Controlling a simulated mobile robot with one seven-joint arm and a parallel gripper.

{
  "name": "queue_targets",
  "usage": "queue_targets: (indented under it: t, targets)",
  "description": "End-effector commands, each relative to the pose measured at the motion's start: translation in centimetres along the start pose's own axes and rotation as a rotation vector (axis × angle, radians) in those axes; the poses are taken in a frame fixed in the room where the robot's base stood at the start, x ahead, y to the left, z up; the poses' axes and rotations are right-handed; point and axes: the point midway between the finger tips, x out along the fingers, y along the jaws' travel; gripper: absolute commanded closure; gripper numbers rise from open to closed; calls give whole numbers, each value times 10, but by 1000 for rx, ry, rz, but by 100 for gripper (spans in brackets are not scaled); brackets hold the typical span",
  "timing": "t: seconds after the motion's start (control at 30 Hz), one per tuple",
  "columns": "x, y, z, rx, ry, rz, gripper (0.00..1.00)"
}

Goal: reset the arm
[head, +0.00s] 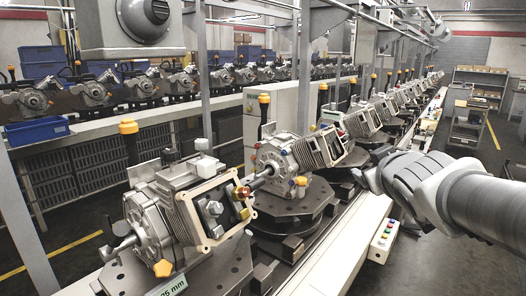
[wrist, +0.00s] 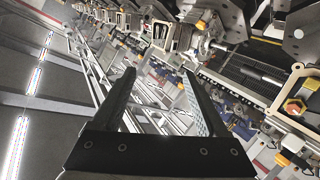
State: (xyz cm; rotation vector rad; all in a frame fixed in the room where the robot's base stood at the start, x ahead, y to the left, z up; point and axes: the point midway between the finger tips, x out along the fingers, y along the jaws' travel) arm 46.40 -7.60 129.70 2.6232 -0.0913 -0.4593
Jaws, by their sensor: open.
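My gripper (head: 366,180) reaches in from the right in the head view, in front of the conveyor's right edge. In the wrist view its two dark fingers (wrist: 158,76) stand wide apart with nothing between them. It is open and empty. The nearest engine unit (head: 170,215) sits on its fixture at the lower left of the head view. A second engine unit (head: 295,160) sits on a round dark fixture (head: 290,208), left of my gripper and apart from it.
More engine units (head: 365,120) line the conveyor into the distance. A white control box with coloured buttons (head: 384,240) is on the conveyor's right side, below my gripper. The floor at right (head: 455,255) is clear. A shelf rack (head: 480,88) and a cart (head: 468,125) stand further back.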

Motion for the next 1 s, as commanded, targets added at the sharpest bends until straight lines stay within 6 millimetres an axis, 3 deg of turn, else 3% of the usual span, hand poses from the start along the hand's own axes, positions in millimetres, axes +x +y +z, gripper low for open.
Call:
queue_targets:
  t: [0.17,0.3,0.53,0.7,1.0]
  targets:
    - [-51,-26,53,156,-241,-30,24]
    - [-96,-63,95,264,-434,-111,24]
    - [-158,-116,138,362,-657,-261,24]
    - [-176,-131,148,382,-716,-309,24]
    - [-176,-132,148,383,-719,-311,24]
